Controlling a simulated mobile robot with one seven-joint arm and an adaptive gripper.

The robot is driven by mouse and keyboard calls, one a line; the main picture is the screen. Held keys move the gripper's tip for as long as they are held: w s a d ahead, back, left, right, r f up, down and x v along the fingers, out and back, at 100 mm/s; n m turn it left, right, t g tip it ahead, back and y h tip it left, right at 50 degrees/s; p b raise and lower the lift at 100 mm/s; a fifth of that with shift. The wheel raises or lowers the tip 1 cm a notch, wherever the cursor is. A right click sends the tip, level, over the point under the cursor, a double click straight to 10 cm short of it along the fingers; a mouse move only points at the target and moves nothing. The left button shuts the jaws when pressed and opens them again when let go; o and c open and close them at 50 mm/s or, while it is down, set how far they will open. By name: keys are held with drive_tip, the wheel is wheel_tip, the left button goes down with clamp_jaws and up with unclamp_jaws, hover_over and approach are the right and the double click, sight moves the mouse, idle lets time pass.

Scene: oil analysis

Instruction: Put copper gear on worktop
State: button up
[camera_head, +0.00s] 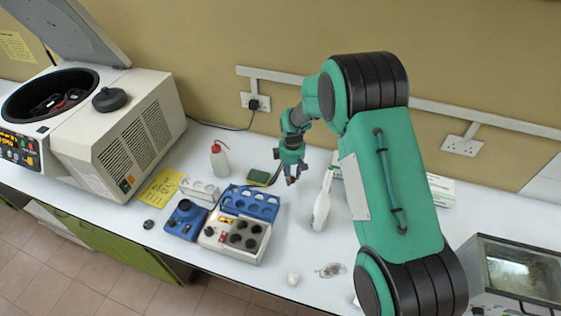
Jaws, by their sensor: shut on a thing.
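My gripper (291,179) hangs fingers-down above the white worktop (275,226), at the middle of the view and to the right of a green-and-yellow sponge. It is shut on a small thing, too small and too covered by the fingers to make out. I cannot pick out a copper gear anywhere else in view. I cannot tell how high the fingertips are above the worktop. My arm hides part of the worktop at the right.
A white bottle (321,207) stands close right of my gripper. A centrifuge (120,140) fills the far left. The front middle is mostly clear.

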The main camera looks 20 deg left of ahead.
drive_tip(key=w+a, duration=0.2)
drive_tip(key=w, duration=0.2)
drive_tip(key=w+a, duration=0.2)
drive_tip(key=w, duration=0.1)
drive_tip(key=w+a+f, duration=0.1)
drive_tip(key=w+a, duration=0.1)
drive_tip(key=w, duration=0.2)
drive_tip(key=shift+w+a+f+p, duration=0.1)
drive_tip(key=shift+w+a+p, duration=0.2)
drive_tip(key=shift+w+p, duration=0.05)
drive_tip(key=shift+f, duration=1.75)
drive_tip(key=shift+f, duration=0.2)
drive_tip(key=o, duration=1.3)
drive_tip(key=shift+r, duration=0.25)
